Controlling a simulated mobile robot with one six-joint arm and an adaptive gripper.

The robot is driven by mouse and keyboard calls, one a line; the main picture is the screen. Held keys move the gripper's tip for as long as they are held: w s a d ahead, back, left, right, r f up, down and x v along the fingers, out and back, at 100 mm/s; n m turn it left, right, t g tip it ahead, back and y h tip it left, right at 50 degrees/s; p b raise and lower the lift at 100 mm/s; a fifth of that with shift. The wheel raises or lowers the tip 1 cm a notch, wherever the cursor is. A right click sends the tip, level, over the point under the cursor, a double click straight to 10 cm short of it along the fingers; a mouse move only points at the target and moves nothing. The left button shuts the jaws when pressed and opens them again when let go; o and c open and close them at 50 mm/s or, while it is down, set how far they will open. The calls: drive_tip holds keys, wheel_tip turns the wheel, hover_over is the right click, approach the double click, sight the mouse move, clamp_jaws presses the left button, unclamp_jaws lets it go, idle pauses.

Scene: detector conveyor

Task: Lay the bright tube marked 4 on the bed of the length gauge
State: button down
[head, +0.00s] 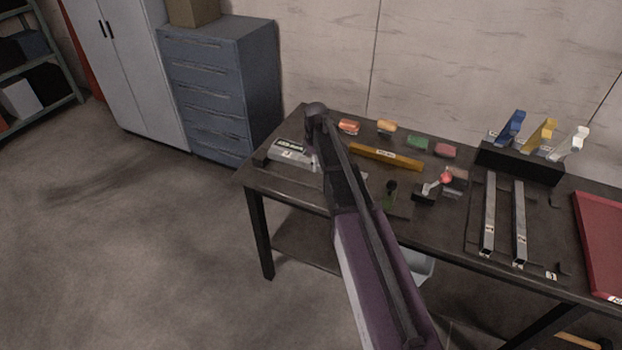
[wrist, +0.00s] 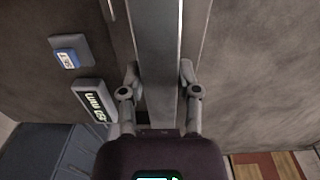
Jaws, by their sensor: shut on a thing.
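My gripper (wrist: 159,74) is shut on a long bright metal tube (wrist: 158,35), with one finger on each side of it. The tube runs straight up through the wrist view, and I cannot read its number there. The length gauge (head: 290,144) is at the table's left end, with a dark display plate that shows white characters. In the head view, the gripper (head: 313,160) is beside the gauge, partly hidden by my arm. A pale bar with a white label (head: 288,156) shows there. I cannot tell whether the held tube touches the bed, which is mostly hidden.
Two more metal tubes (head: 488,215) (head: 519,222) lie on the right of the table (head: 450,232). Small coloured blocks (head: 417,143), a yellow bar (head: 386,157) and a red-knobbed device (head: 425,193) are mid-table. A blue drawer cabinet (head: 218,90) stands behind left. A red tray (head: 603,240) is far right.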

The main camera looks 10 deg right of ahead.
drive_tip(key=r+p, duration=0.1)
drive_tip(key=r, duration=0.1)
hover_over(313, 178)
drive_tip(key=shift+w+f, duration=0.1)
drive_tip(key=shift+f, duration=0.15)
wheel_tip(313, 178, down, 6)
drive_tip(key=b, duration=0.6)
drive_tip(key=shift+f, duration=0.15)
idle(0.6)
drive_tip(key=shift+f+b, duration=1.85)
drive_tip(key=shift+f, duration=0.1)
drive_tip(key=shift+c, duration=1.6)
unclamp_jaws()
